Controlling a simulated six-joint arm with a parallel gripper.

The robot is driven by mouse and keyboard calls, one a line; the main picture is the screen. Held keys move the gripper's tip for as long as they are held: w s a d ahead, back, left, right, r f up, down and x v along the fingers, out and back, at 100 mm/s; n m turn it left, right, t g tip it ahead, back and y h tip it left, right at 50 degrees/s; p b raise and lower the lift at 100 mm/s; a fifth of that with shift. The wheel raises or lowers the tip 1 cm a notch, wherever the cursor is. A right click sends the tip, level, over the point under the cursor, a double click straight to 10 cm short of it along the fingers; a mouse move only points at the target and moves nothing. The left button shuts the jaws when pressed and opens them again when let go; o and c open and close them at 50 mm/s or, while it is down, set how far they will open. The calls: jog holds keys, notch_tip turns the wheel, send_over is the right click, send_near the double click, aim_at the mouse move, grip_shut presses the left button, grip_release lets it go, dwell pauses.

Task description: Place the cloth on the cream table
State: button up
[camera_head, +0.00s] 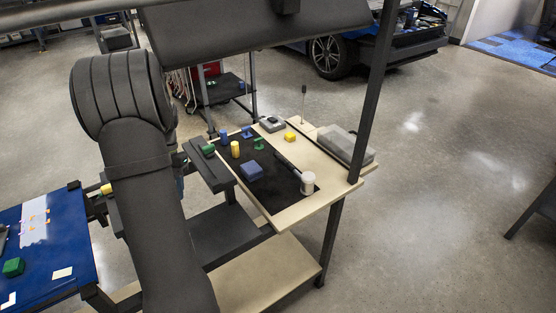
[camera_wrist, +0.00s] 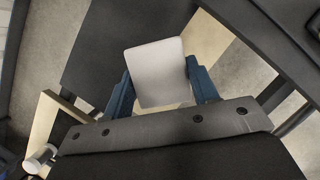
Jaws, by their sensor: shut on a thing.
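In the wrist view my gripper (camera_wrist: 160,86) has its two blue fingers shut on a pale, flat, square piece (camera_wrist: 155,70), which I take to be the cloth. It sticks out past the fingertips and looks smooth and unwrinkled. In the head view my dark arm hides most of the gripper and the held piece. The cream table (camera_head: 312,165) stands right of my arm, with a black mat (camera_head: 284,182) on it. In the wrist view the held piece is over dark and cream surfaces below.
On the table are a blue block (camera_head: 251,172), a white cylinder (camera_head: 308,183), a yellow cylinder (camera_head: 235,149), small green and blue pieces, and a grey case (camera_head: 346,144). A dark post (camera_head: 371,95) rises at its right. A blue-topped table (camera_head: 50,240) stands at left.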

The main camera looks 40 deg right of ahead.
jog(key=s+d+r+m+t+h, duration=0.1)
jog(key=s+d+m+t, duration=0.2)
jog(key=s+d+m, duration=0.55)
jog(key=s+d+m+t+h, duration=0.15)
jog(key=s+d+m, duration=0.35)
jog(key=d+m, duration=0.65)
jog(key=s+d+r+m+t+h, duration=0.1)
jog(key=s+d+m+t, duration=0.3)
jog(key=s+d+m, duration=0.55)
jog(key=n, duration=0.2)
send_over(269, 193)
jog(key=s, duration=0.1)
jog(key=shift+g+y, duration=0.25)
jog(key=f, duration=0.7)
jog(key=shift+s, duration=0.2)
jog(key=shift+f, duration=2.05)
jog(key=shift+f, duration=0.1)
jog(key=o, duration=0.9)
jog(key=shift+o, duration=0.2)
